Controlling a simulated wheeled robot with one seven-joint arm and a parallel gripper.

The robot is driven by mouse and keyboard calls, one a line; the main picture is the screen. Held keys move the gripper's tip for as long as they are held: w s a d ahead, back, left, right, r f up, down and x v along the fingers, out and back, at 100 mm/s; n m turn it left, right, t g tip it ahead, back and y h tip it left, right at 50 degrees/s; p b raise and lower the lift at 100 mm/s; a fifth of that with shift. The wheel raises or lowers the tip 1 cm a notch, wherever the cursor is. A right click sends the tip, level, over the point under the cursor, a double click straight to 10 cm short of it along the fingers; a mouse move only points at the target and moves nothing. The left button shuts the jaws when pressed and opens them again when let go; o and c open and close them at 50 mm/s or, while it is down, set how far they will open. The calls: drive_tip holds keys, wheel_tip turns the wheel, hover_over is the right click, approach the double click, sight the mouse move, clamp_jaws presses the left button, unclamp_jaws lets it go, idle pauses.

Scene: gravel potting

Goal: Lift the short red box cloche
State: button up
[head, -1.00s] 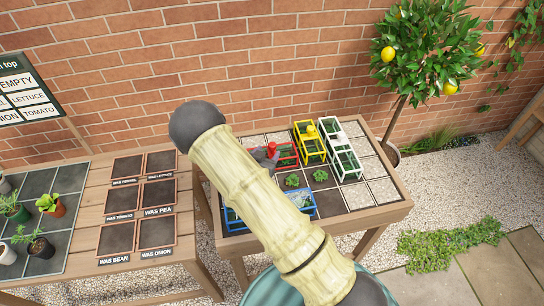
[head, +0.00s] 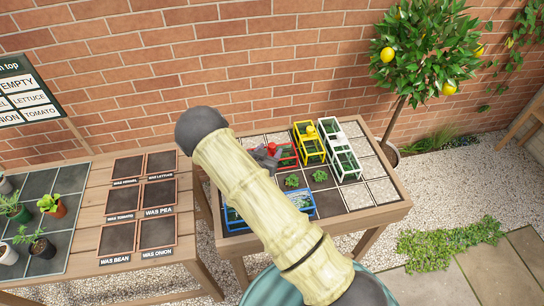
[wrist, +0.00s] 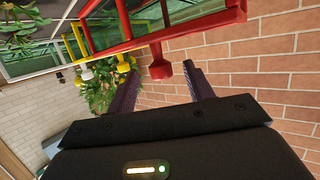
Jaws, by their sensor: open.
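The red box cloche (head: 295,157) stands on the right-hand table, left of the yellow cloche, its left part hidden by my arm and gripper. My gripper (head: 274,153) is at its red top knob. In the wrist view the red cloche frame (wrist: 222,22) fills the upper middle, and its red knob (wrist: 192,80) sticks out toward the gap between the fingers. My gripper (wrist: 163,85) is open, with the dark fingers either side of the knob. I cannot tell whether either finger touches it.
The yellow cloche (head: 311,146) and white cloches (head: 347,163) stand right of the red one. A blue cloche (head: 301,205) lies in front, partly behind my arm. Small green plants (head: 292,180) sit between. A brick wall (head: 245,65) rises behind the table.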

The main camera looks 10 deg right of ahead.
sight(274, 144)
drive_tip(key=p+x, duration=0.2)
drive_tip(key=x, duration=0.3)
drive_tip(key=shift+w+f, duration=0.1)
idle(0.4)
clamp_jaws()
wheel_tip(274, 144, up, 10)
drive_tip(key=b, duration=0.2)
idle(0.5)
idle(0.5)
